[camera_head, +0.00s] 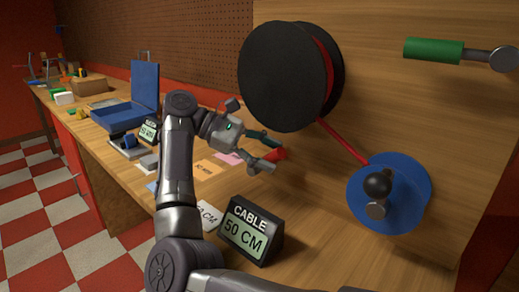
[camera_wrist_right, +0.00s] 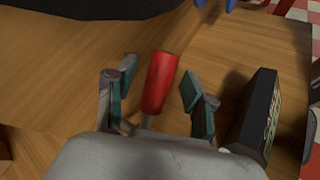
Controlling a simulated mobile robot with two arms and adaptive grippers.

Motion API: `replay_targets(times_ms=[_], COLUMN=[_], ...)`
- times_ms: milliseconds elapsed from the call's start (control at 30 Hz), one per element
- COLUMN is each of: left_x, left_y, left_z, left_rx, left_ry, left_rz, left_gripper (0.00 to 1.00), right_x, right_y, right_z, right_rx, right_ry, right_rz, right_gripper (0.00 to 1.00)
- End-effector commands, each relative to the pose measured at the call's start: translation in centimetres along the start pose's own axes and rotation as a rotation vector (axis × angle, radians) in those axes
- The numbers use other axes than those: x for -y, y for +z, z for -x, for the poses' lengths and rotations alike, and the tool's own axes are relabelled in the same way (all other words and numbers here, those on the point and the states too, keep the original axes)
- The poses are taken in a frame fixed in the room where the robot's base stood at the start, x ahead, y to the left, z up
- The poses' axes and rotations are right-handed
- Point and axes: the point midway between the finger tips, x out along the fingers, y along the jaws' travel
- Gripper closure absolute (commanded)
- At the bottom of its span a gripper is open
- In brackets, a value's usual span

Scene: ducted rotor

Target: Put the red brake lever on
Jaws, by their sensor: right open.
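The red brake lever (camera_wrist_right: 160,83) is a red cylinder grip on a thin grey rod. In the wrist view it is between the two open fingers of my right gripper (camera_wrist_right: 150,100), with gaps on both sides. The rod end near the palm is partly hidden. In the head view the lever's red part (camera_head: 279,154) shows at the fingertips of my right gripper (camera_head: 263,151), below the black spool. I cannot tell what supports the lever. My left gripper is not in view.
The large black spool (camera_head: 282,77) is on the wooden board, with a red strip running to a blue disc (camera_head: 408,205) with a black knob. A green-handled lever (camera_head: 434,50) is at upper right. A cable display (camera_head: 249,230) stands near the gripper. A blue box (camera_head: 122,115) is farther back.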

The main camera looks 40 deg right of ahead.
Motion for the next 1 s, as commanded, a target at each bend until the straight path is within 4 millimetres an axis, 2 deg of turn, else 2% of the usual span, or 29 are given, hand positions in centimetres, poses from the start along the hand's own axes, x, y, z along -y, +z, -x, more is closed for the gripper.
replay_targets(times_ms=[300, 667, 1000], left_x=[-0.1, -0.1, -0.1], left_y=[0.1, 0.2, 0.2], left_z=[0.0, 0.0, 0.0], left_rx=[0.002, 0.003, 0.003], left_ry=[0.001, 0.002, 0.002], left_rz=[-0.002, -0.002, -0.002], left_gripper=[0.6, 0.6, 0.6], right_x=[0.0, 0.0, 0.1], right_y=[0.1, 0.0, 0.0], right_z=[4.9, 7.0, 7.2], right_rx=[-0.008, -0.001, -0.001], right_ry=[0.006, 0.003, 0.004], right_rz=[0.005, 0.001, -0.001], right_gripper=[0.46, 0.46, 0.46])
